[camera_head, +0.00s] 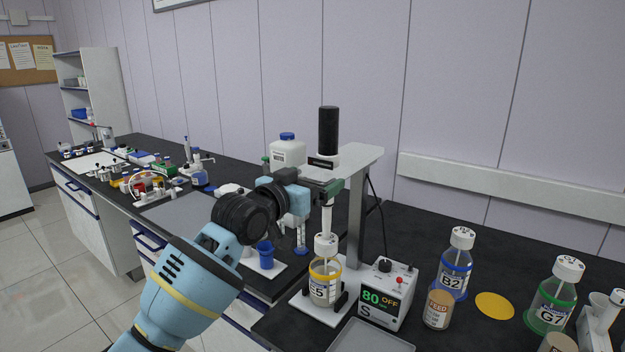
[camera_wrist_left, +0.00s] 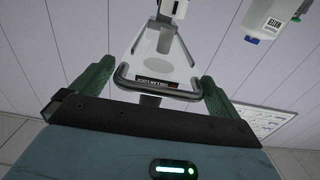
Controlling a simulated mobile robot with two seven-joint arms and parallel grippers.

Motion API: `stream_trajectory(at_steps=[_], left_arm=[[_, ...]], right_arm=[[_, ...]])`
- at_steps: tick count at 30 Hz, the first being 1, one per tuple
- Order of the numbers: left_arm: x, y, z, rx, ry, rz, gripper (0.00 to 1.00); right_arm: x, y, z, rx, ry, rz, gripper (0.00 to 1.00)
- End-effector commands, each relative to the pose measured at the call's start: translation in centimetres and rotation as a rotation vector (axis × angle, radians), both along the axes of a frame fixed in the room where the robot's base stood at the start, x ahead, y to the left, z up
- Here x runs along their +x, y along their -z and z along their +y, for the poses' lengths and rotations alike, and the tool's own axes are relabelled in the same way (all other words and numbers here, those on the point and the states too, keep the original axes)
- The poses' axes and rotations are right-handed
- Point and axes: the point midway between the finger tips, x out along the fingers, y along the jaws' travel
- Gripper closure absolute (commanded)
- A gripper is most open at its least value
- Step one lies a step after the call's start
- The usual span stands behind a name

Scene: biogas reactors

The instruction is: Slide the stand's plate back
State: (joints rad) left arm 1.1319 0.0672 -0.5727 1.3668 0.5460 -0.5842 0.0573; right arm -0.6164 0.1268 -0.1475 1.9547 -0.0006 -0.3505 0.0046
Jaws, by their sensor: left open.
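The stand's plate (camera_head: 362,155) is a light grey slab on an upright grey post (camera_head: 357,215), with a black motor cylinder (camera_head: 328,130) on top. In the left wrist view the plate (camera_wrist_left: 160,62) faces me, with a dark bar handle (camera_wrist_left: 157,93) on its near edge. My left gripper (camera_head: 325,190) is at the plate's front end. Its green fingers are apart on either side of the handle in the wrist view (camera_wrist_left: 152,78); I cannot tell whether they touch it. Bottle C5 (camera_head: 325,283) stands under the plate, below a white shaft (camera_head: 326,218).
A control box (camera_head: 388,295) reading 80 OFF stands beside bottle C5. Bottle B2 (camera_head: 457,265), a brown jar (camera_head: 437,309), a yellow disc (camera_head: 494,306) and bottle G7 (camera_head: 553,296) are to the right. A white canister (camera_head: 287,152) stands behind my gripper. A grey tray (camera_head: 370,338) lies in front.

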Motion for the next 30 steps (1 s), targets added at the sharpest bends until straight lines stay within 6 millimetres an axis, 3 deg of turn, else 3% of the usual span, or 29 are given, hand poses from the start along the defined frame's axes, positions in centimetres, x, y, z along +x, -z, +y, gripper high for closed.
stream_trajectory(at_steps=[14,24,30], left_arm=[[0.67,-0.04,-0.54,0.000,0.000,0.000,0.01],[0.62,-0.03,-0.59,0.000,0.001,0.000,0.46],[1.19,0.28,-0.64,-0.001,0.002,0.004,0.49]], right_arm=[[0.02,-0.10,0.12,0.003,0.000,-0.001,0.52],[0.00,-0.05,0.18,0.004,0.001,0.000,0.52],[-0.55,0.66,0.19,0.004,0.001,0.017,0.52]])
